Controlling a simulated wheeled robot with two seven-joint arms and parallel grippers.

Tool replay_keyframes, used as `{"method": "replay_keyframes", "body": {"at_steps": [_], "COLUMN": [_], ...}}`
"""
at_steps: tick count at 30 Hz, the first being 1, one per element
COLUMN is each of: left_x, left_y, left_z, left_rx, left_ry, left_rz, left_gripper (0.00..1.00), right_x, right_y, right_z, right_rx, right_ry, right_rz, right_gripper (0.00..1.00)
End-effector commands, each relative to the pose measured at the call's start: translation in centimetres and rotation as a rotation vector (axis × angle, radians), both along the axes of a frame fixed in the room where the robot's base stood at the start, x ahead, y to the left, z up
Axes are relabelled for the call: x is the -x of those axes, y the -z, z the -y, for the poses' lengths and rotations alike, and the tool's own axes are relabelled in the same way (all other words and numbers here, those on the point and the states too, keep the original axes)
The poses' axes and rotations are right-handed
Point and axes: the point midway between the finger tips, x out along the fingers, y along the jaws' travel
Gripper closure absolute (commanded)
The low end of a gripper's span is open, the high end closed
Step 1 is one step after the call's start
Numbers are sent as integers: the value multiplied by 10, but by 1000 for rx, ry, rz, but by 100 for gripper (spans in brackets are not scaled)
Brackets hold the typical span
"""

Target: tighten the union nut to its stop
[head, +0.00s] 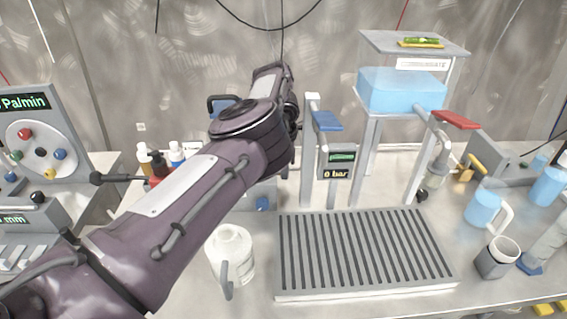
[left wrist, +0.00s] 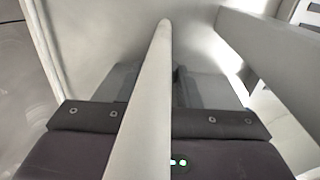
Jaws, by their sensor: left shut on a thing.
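My left arm crosses the head view from the lower left, and its forearm hides what lies behind it. The left gripper itself is hidden by the arm there. In the left wrist view the left gripper (left wrist: 152,88) is shut on a pale grey bar (left wrist: 150,75), which runs up between its two dark fingers. I cannot tell from these frames what the bar belongs to. The union nut cannot be made out in either view. A grey box with a "0 bar" display (head: 337,173) stands beside a grey post, right of my arm. My right gripper is not in view.
A slotted tray (head: 284,250) lies in front of the post. A white jug (head: 232,262) stands close under my left arm. A blue-filled tank (head: 400,92) is on a stand behind, with a red lever (head: 455,119) at its right. Cups crowd the right side.

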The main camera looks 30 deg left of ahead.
Motion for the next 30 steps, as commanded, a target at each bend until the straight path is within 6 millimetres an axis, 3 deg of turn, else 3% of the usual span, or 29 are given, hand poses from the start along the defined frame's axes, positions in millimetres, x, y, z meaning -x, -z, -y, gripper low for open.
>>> {"method": "replay_keyframes", "body": {"at_steps": [18, 19, 23, 30], "left_x": [2, 2, 2, 2], "left_y": [0, 0, -1, -2], "left_z": [0, 0, 0, -1], "left_rx": [22, 21, 21, 20], "left_ry": [4, 4, 3, 2], "left_rz": [-37, -37, -36, -35], "left_gripper": [92, 66, 49, 48], "right_x": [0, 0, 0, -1], "right_y": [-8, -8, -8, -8], "right_z": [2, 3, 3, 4], "right_rx": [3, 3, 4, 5], "right_ry": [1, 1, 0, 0], "right_rz": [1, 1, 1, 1], "right_gripper": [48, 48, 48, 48]}}
